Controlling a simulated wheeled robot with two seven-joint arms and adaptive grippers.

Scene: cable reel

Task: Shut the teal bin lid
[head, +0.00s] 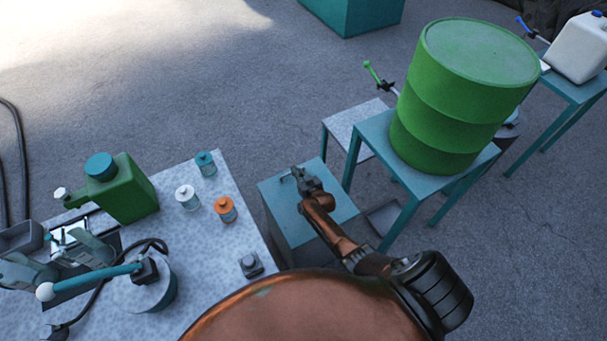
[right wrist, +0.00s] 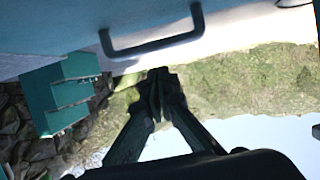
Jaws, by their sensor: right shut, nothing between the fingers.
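The teal bin (head: 290,222) stands on the ground between the speckled table and the green barrel. Its lid (head: 326,203) looks flat on top of the box; I cannot tell if a gap is left. A dark bar handle (head: 284,177) is at the lid's far left edge, and it shows large in the right wrist view (right wrist: 152,47). My right gripper (head: 297,171) is shut and empty, beside the handle. In the right wrist view its fingertips (right wrist: 158,75) are just below the handle and look apart from it. My left gripper is not in view.
The speckled table (head: 215,255) at left holds a green jug (head: 128,195), small jars and a teal lever (head: 95,282). A green barrel (head: 460,95) stands on a teal stand (head: 375,130) to the right. Open paving (head: 230,95) lies beyond the bin.

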